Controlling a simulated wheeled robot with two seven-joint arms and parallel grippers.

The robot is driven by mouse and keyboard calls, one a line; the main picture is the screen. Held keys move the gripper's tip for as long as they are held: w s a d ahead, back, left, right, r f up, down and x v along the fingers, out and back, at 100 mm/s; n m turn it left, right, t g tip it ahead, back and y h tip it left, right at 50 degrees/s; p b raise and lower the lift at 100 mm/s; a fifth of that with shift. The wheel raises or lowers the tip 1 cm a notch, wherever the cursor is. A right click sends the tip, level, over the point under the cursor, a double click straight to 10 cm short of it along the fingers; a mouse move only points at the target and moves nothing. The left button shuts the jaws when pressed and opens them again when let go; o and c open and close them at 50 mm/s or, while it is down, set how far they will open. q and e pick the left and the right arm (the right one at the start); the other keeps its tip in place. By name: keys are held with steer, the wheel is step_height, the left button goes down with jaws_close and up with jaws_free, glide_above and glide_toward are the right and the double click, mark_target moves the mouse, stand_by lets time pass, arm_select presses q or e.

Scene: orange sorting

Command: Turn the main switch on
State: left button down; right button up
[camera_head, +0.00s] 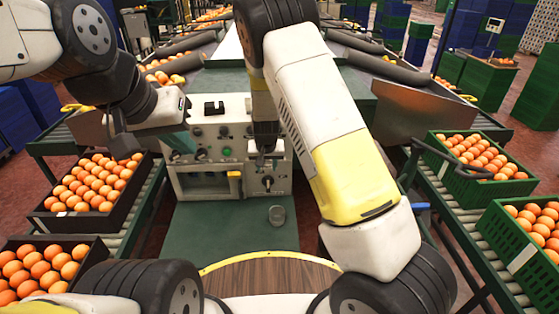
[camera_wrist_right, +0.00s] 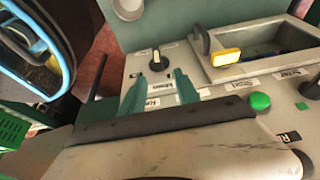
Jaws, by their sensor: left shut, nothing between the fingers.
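The control box (camera_head: 225,130) stands at the centre of the head view. The main switch, a black rotary knob on a light round base (camera_wrist_right: 156,60), sits on its lower front; it also shows in the head view (camera_head: 267,183). My right gripper (camera_wrist_right: 156,82) is open and empty, its two teal fingers pointing towards the knob. The knob lies just beyond and between the fingertips in the right wrist view, apparently untouched. In the head view the right gripper (camera_head: 266,156) is just above the knob, its fingers partly hidden. My left gripper (camera_head: 182,146) is shut and empty at the box's left side.
A yellow handle (camera_wrist_right: 226,57) by a recess and a green button (camera_wrist_right: 260,101) are beside the knob. Crates of oranges (camera_head: 110,222) line the left conveyor; green crates (camera_head: 467,190) line the right.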

mark_target(268, 178)
steer(key=x, duration=0.8)
steer(key=shift+w+d+f, duration=0.2)
steer(key=shift+d+f, duration=0.05)
steer(key=shift+f, duration=0.05)
steer(key=shift+c, duration=0.5)
jaws_close()
